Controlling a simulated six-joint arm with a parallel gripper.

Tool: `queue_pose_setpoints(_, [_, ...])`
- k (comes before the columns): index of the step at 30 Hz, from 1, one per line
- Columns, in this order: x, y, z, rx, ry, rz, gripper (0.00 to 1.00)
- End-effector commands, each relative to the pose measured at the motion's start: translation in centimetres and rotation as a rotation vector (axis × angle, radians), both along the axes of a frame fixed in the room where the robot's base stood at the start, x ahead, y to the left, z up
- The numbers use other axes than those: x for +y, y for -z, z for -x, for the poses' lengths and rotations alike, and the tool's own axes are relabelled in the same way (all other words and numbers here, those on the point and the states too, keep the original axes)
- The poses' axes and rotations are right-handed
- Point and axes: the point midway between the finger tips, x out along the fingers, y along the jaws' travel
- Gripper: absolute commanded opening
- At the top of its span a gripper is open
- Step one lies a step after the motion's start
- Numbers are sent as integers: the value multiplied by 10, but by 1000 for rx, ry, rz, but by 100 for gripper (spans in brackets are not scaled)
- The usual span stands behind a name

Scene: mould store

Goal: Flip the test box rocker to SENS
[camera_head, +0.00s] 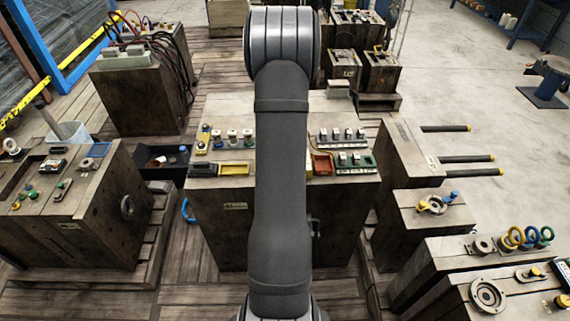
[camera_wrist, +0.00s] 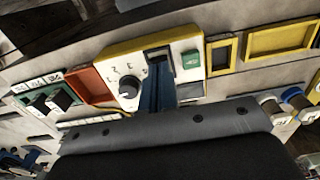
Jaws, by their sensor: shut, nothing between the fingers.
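The test box (camera_wrist: 126,66) shows in the wrist view as a white panel in a yellow case. It has a round dark dial (camera_wrist: 128,87) with marks around it and a green label (camera_wrist: 190,60) at its right. A dark slot, apparently the rocker (camera_wrist: 157,53), sits near the top of the panel. My gripper (camera_wrist: 158,70) is shut and empty, its narrow blue-grey fingers reaching over the panel just below the rocker. I cannot tell whether they touch it, or which way the rocker is tilted. In the head view my arm hides the box and gripper.
A red tray (camera_wrist: 92,87) and a green switch strip (camera_wrist: 45,99) lie left of the box; yellow-framed trays (camera_wrist: 281,40) lie right. Several knobs stand nearby at the right. In the head view, switch banks (camera_head: 342,137) and small trays share the central wooden block (camera_head: 222,203).

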Motion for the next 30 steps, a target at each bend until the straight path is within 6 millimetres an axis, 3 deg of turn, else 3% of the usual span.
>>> queue_pose_setpoints(14, [0,5,0,-1,0,0,0])
queue_pose_setpoints(30, [0,-37,0,-2,0,0,0])
